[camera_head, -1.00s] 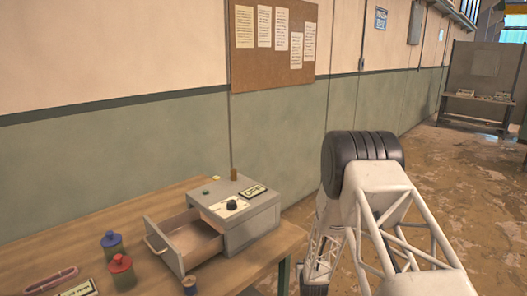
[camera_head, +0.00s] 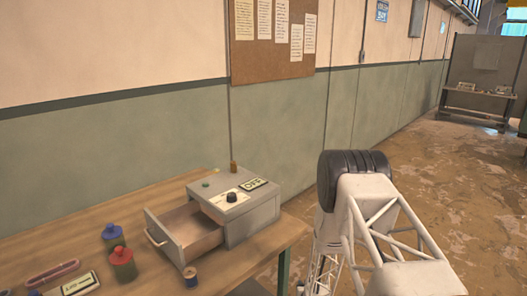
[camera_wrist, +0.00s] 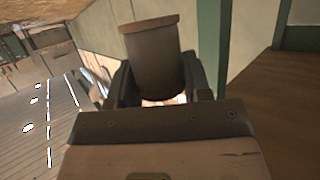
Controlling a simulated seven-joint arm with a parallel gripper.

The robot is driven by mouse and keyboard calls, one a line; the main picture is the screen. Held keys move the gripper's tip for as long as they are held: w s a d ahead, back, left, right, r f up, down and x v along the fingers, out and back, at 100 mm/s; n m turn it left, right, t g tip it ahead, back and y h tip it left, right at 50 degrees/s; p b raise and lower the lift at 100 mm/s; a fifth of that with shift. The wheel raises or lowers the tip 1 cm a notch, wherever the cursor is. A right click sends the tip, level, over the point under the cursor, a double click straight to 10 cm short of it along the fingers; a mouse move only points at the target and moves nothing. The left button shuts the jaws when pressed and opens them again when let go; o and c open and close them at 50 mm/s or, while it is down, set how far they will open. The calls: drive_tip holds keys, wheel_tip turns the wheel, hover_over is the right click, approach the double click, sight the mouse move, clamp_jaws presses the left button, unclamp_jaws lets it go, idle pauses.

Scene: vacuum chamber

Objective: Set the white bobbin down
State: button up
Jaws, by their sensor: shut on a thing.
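In the wrist view, a flanged bobbin (camera_wrist: 152,60) sits between the dark fingers of my gripper (camera_wrist: 158,88). It looks brownish grey in the shade, with a wider rim at its top end. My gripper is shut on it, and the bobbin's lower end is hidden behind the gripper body. I cannot tell what lies directly beneath it. In the head view, my arm is at the right of the workbench (camera_head: 110,215), and neither the gripper nor the held bobbin can be seen there.
A grey box (camera_head: 250,215) on the bench has its drawer (camera_head: 190,235) pulled out. A small spool (camera_head: 190,276) stands by the drawer. A blue-topped jar (camera_head: 112,238), a red-topped jar (camera_head: 123,264) and a pink oval ring (camera_head: 52,272) are at left. Bare bench lies behind the jars.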

drive_tip(key=shift+s+f, duration=0.4)
drive_tip(key=shift+f, duration=0.05)
